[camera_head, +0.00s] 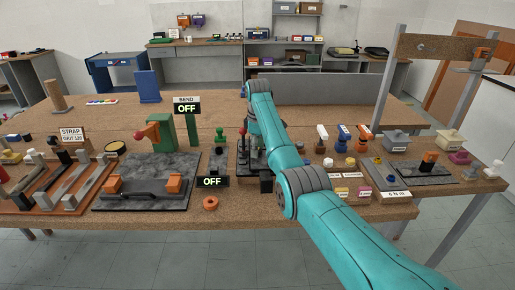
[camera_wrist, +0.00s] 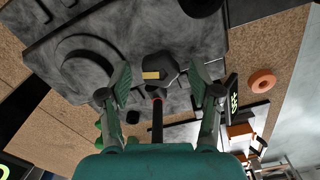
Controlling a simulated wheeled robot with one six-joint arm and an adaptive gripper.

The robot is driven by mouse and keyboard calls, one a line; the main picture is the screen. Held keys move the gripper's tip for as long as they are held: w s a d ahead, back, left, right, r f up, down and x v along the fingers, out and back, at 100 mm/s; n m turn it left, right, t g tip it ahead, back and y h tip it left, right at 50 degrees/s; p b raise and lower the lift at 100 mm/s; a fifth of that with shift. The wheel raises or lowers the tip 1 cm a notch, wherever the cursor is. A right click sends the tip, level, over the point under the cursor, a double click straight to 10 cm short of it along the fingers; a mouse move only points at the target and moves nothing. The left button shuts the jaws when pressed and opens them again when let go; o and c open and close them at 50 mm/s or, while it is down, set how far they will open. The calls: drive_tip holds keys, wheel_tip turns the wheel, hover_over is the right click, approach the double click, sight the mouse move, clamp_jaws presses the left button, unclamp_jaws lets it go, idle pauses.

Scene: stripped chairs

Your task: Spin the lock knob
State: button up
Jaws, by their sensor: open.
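A dark lobed knob (camera_wrist: 165,70) with a small tan rectangle on it shows in the wrist view; I take it for the lock knob. It sits on a grey plate (camera_wrist: 240,55). My gripper (camera_wrist: 158,82) is open, with one finger to the left and one to the right of the knob. I cannot tell whether either finger touches it. A dark rod with a reddish end (camera_wrist: 157,110) stands between the fingers, nearer my palm. In the head view my gripper (camera_head: 257,145) is over a dark fixture, and my arm hides the knob.
An orange ring (camera_head: 210,202) lies near the bench's front edge, beside a small OFF sign (camera_head: 212,181). Several small coloured parts crowd the bench to the right.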

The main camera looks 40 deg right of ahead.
drive_tip(key=shift+r, duration=0.1)
drive_tip(key=shift+r, duration=3.65)
